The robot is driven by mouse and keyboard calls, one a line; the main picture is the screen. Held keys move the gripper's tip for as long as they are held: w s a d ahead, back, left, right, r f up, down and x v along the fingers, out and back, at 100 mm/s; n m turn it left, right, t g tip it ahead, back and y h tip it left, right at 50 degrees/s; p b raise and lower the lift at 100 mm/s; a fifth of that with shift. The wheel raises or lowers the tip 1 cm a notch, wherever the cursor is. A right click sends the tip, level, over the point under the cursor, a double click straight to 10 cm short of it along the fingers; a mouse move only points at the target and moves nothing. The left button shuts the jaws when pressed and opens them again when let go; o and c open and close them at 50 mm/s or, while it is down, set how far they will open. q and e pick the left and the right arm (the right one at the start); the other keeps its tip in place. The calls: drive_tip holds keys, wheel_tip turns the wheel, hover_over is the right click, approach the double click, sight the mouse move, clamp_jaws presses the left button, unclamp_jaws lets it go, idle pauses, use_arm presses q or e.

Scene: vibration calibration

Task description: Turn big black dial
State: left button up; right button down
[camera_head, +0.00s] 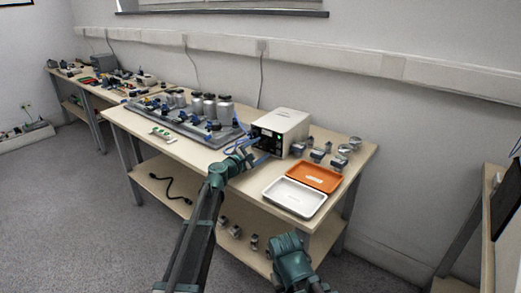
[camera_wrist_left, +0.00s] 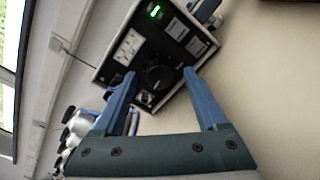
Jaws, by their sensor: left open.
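The white calibration box (camera_head: 284,124) stands on the table with its black front panel facing my left arm. In the left wrist view, the big black dial (camera_wrist_left: 158,76) is on that panel (camera_wrist_left: 137,47), below a lit green display. My left gripper (camera_head: 255,151) is open in front of the panel. In the left wrist view its blue fingers (camera_wrist_left: 159,73) are spread, one on each side of the dial; I cannot tell whether they touch it. In the head view the dial is too small to make out. Only a green part of my right arm shows, at the bottom.
An orange tray (camera_head: 315,177) and a white tray (camera_head: 294,197) lie at the table's front right. Small metal parts (camera_head: 320,153) stand behind them. A large grey tray with metal cylinders (camera_head: 208,108) is left of the box.

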use_arm(q)
drive_tip(key=v, duration=1.3)
drive_tip(key=shift+s+a+f, duration=0.1)
drive_tip(key=shift+s+a, duration=0.05)
use_arm(e)
drive_tip(key=shift+r, duration=0.2)
use_arm(q)
drive_tip(key=shift+s, duration=0.1)
